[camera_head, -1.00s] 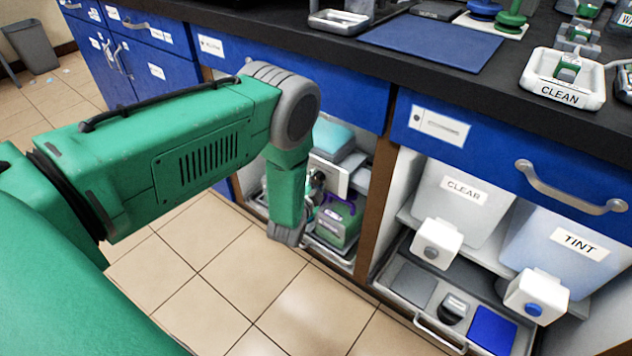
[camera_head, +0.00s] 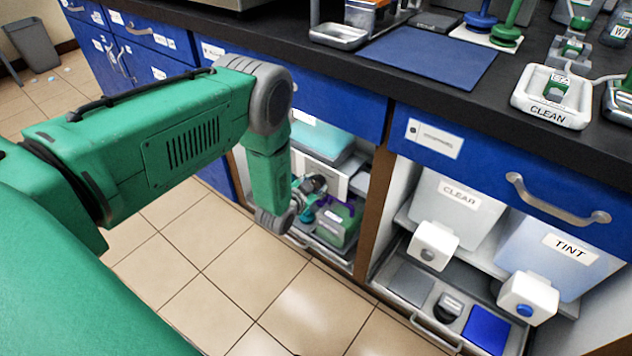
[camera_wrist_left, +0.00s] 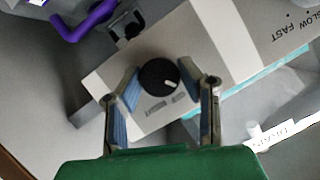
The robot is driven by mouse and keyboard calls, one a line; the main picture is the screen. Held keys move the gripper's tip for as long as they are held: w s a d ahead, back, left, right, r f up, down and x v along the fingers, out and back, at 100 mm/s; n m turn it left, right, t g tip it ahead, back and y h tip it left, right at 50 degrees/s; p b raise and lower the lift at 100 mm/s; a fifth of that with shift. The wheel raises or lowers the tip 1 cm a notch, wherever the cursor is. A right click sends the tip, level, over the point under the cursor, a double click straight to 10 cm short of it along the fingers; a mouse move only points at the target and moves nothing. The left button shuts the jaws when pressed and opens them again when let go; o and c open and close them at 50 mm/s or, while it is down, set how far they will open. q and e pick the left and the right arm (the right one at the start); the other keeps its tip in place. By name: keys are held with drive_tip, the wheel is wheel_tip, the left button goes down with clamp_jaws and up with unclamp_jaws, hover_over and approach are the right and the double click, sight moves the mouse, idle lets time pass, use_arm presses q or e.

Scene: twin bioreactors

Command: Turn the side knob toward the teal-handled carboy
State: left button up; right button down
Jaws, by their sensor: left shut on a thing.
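In the head view this gripper (camera_head: 314,184) is small, inside the open cabinet bay. A carboy with a purple handle (camera_head: 333,204) stands below it; the handle (camera_wrist_left: 92,22) also shows at the wrist view's top left. A small teal part (camera_head: 307,215) shows beside the gripper, partly hidden. My right gripper is out of view.
A light teal container (camera_head: 322,138) sits above the panel. The black counter (camera_head: 420,90) overhangs both. The tiled floor (camera_head: 230,265) in front is clear.

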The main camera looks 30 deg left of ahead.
use_arm(q)
drive_tip(key=shift+s+f+n+h, duration=0.1)
drive_tip(key=shift+n+h, duration=0.5)
drive_tip(key=shift+n, duration=0.2)
drive_tip(key=o, duration=1.1)
drive_tip(key=shift+s, duration=0.15)
drive_tip(key=v, duration=1.1)
drive_tip(key=shift+s+r, duration=0.2)
drive_tip(key=shift+r, duration=0.1)
